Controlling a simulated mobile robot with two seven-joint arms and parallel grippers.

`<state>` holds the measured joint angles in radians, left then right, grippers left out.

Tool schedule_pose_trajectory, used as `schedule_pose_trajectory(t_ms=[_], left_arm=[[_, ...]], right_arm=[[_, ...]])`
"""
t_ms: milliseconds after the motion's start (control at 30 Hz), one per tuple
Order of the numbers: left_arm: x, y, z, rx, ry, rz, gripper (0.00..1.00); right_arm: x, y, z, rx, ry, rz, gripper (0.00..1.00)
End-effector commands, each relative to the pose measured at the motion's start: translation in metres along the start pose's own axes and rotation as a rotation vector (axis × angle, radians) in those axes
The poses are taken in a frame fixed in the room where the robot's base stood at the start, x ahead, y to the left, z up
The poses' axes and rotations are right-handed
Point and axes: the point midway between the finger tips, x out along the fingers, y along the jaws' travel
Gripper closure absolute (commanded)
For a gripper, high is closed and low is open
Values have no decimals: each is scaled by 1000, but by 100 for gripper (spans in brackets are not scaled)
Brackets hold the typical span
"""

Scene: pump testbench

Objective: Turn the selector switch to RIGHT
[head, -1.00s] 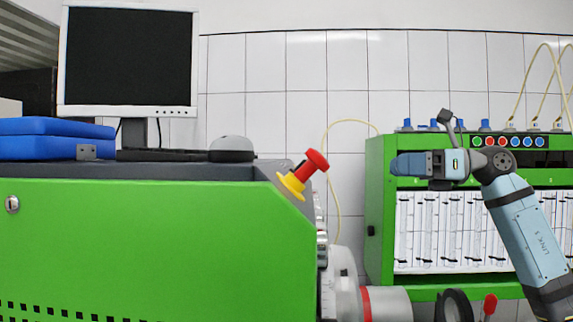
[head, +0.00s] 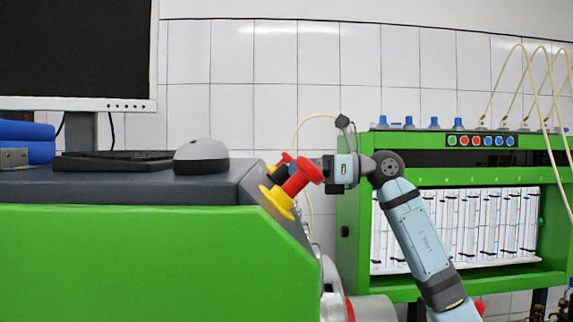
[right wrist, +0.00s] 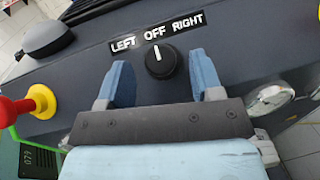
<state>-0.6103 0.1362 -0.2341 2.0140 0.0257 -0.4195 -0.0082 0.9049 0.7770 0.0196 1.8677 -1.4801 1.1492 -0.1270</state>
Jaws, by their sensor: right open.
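The selector switch (right wrist: 160,62) is a round black knob with a white pointer line on the dark sloped panel, in the right wrist view. Its label strip (right wrist: 156,33) reads LEFT, OFF, RIGHT, and the pointer points up at OFF. My right gripper (right wrist: 160,66) is open, one blue finger to each side of the knob, with gaps visible between the fingers and the knob. In the head view my right gripper (head: 326,168) is at the bench's sloped right edge, its fingertips largely hidden behind a red button. The switch cannot be made out there. My left gripper is not in view.
The red mushroom button (head: 303,176) on a yellow base projects from the slope near my right gripper. A round gauge (right wrist: 268,96) lies right of the switch. A mouse (head: 202,156) and keyboard (head: 110,162) lie on the bench top. A green flowmeter rack (head: 355,230) stands behind my right arm.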

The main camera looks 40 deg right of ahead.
Motion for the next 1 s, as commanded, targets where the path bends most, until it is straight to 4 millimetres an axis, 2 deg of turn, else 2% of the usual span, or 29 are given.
schedule_pose_trajectory(t_ms=[33, 200, 567, 767, 800, 1000], left_arm=[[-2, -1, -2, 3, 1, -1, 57], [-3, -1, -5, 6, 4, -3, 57], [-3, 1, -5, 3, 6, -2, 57], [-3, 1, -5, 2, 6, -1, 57], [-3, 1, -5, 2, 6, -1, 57], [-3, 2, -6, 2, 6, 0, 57]], right_arm=[[8, 1, 2, 1, -1, 4, 40], [24, 0, 1, 1, -1, 1, 40], [29, 0, 0, 0, 0, 0, 40], [29, 0, 0, 0, 0, 0, 86], [29, 0, 0, 0, 0, 0, 89], [28, 0, 0, 7, 0, -8, 89]])
